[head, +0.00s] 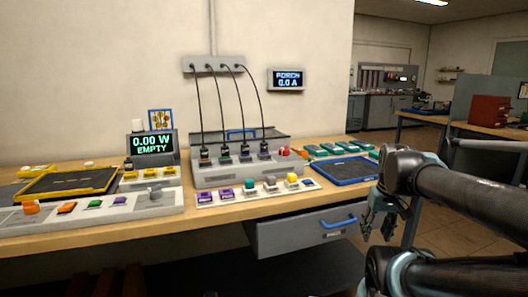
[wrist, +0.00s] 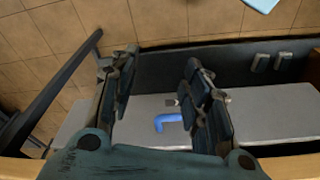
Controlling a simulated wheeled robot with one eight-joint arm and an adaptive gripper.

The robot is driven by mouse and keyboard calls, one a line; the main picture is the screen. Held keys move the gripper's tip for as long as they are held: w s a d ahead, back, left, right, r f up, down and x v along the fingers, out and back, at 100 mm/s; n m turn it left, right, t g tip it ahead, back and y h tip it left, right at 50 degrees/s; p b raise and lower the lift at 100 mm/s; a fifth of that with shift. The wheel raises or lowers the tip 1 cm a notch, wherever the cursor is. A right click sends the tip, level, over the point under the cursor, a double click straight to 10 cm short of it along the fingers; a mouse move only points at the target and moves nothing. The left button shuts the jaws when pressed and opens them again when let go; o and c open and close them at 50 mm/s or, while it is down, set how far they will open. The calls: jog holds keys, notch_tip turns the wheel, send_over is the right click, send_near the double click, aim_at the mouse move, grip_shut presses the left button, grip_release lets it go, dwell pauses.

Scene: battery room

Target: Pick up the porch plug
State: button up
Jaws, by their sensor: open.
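Several black cables hang from a grey wall strip (head: 214,64) down to a row of plugs in a grey housing (head: 236,170) on the bench. The row includes a left-end plug (head: 204,155) and a right-end plug (head: 264,150). Their labels are too small to read, so I cannot tell which is the porch plug. A wall display (head: 288,79) reads "PORCH 0.0 A". My gripper (head: 377,232) is open and empty, right of the bench and well away from the plugs. In the wrist view its fingers (wrist: 158,62) are apart above a drawer.
The grey drawer (head: 300,232) with a blue handle (head: 338,222) is beneath the bench top and looks pulled out. A blue tray (head: 345,170), coloured blocks and knobs stand near the housing. A display (head: 152,145) reads "0.00 W EMPTY". A yellow-rimmed tray (head: 65,184) is at left.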

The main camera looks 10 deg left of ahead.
jog(key=w+a+r+n+y, duration=0.1)
jog(key=w+a+r+n, duration=0.25)
jog(key=r, duration=0.25)
jog(key=w+a+r+n, duration=0.3)
jog(key=w+r, duration=0.2)
jog(key=r, duration=0.2)
notch_tip(320, 180, up, 21)
jog(key=n+g+y, duration=0.3)
jog(key=n+g, duration=0.1)
jog(key=n, duration=1.2)
send_over(264, 143)
jog(key=w+d, duration=0.4)
jog(key=d, duration=0.1)
jog(key=x, duration=1.1)
jog(key=d+x, duration=0.1)
jog(key=x, duration=0.4)
jog(key=shift+s+f, duration=0.25)
jog(key=shift+f, duration=0.1)
grip_shut()
